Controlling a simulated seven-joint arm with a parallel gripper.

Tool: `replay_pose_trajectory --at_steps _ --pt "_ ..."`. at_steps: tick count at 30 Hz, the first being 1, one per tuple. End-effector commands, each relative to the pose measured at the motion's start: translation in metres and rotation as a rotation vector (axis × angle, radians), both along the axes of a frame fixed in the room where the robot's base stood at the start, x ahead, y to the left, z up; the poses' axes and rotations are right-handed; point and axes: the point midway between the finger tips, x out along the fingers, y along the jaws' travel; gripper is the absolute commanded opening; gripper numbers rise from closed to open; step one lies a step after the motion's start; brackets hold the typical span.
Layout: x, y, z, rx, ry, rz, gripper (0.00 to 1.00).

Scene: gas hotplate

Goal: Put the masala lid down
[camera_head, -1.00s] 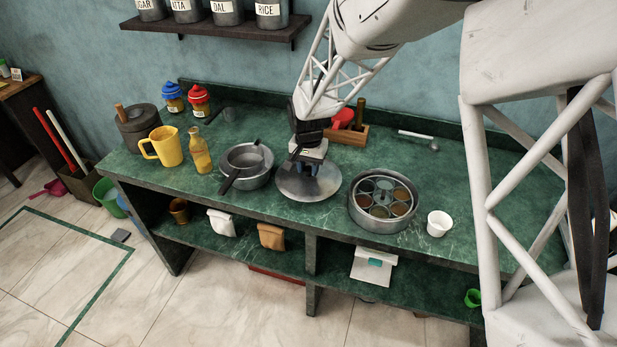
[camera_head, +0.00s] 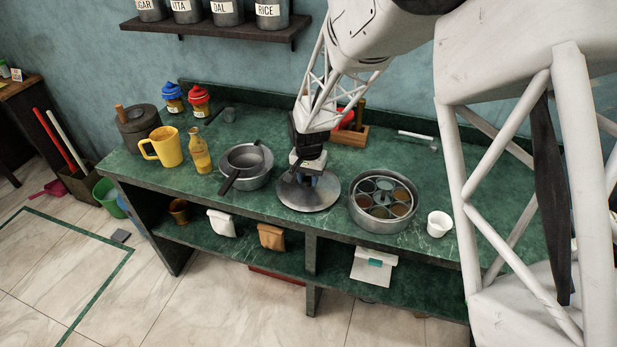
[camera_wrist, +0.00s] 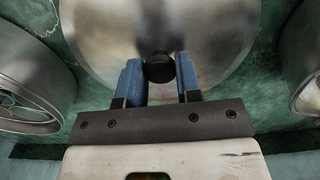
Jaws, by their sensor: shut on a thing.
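The masala lid (camera_head: 309,199) is a round grey metal disc with a dark knob (camera_wrist: 158,68). It is at the green counter between the steel pans and the masala box; whether it touches the counter I cannot tell. My gripper (camera_head: 306,178) is above the lid's middle. In the wrist view its blue fingers (camera_wrist: 160,72) are shut on the knob, one on each side. The open masala box (camera_head: 357,214) is just right of the lid, with several small cups of spices inside. The wrist view shows its rim at the left (camera_wrist: 35,85).
Stacked pans (camera_head: 245,181) with a dark handle stand close left of the lid. A white cup (camera_head: 438,224) is right of the box. A wooden holder (camera_head: 350,135) stands behind my gripper. The green counter (camera_head: 330,230) has a little bare room at its front.

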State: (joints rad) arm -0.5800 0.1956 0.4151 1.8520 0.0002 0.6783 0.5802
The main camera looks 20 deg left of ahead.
Motion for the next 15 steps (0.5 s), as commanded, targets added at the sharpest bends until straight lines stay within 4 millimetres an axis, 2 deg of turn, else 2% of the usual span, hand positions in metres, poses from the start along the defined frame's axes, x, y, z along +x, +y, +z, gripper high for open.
replay_pose_trajectory --at_steps 9,10,15 --pt "-0.0001 -0.0001 -0.0031 0.0 0.001 0.0 0.06" --pt "-0.0001 -0.0001 -0.0031 0.0 0.0 0.0 0.35" --pt "-0.0001 -0.0001 -0.003 0.0 0.0 0.0 0.57"
